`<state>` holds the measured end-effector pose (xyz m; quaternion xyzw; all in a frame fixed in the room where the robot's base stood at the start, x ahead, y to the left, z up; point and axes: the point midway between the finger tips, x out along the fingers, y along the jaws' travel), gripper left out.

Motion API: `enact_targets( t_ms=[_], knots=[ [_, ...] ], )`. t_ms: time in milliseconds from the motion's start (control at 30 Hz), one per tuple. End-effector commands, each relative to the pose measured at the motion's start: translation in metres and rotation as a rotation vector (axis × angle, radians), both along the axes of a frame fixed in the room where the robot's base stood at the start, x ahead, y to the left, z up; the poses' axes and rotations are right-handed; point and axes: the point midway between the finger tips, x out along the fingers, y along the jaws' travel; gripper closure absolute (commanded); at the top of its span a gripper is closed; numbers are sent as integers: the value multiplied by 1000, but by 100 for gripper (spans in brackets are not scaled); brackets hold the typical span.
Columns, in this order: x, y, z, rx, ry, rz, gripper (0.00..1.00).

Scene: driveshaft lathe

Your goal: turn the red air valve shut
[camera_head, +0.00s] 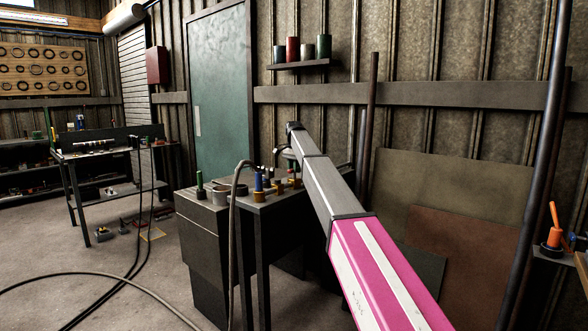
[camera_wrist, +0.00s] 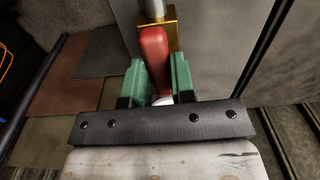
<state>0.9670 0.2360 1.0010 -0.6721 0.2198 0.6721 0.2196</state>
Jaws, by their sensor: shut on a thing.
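The red air valve handle (camera_wrist: 153,52) shows in the wrist view, pointing down the picture from a brass-coloured body (camera_wrist: 172,35) with a grey metal stem above it. My gripper (camera_wrist: 159,70) has one green finger on each side of the handle and is shut on it. The handle's lower end lies between the fingers, and a small white part shows below it. In the head view my arm reaches toward the wall beyond the small bench; I cannot make out the valve there.
The small dark bench (camera_head: 262,205) carries cups, a blue-handled tool and other small items, close to the left of my arm. A hose (camera_head: 232,235) hangs over its front and runs across the floor. Panels (camera_head: 455,195) lean on the wall at right. The left floor is mostly open.

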Motion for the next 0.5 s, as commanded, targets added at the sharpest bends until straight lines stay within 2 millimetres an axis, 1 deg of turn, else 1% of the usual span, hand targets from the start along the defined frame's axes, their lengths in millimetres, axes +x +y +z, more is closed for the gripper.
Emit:
enact_targets(
  t_ms=[267,500],
  knots=[
    [0,0,1,1,-1,154,100],
    [0,0,1,1,0,373,100]
  ],
)
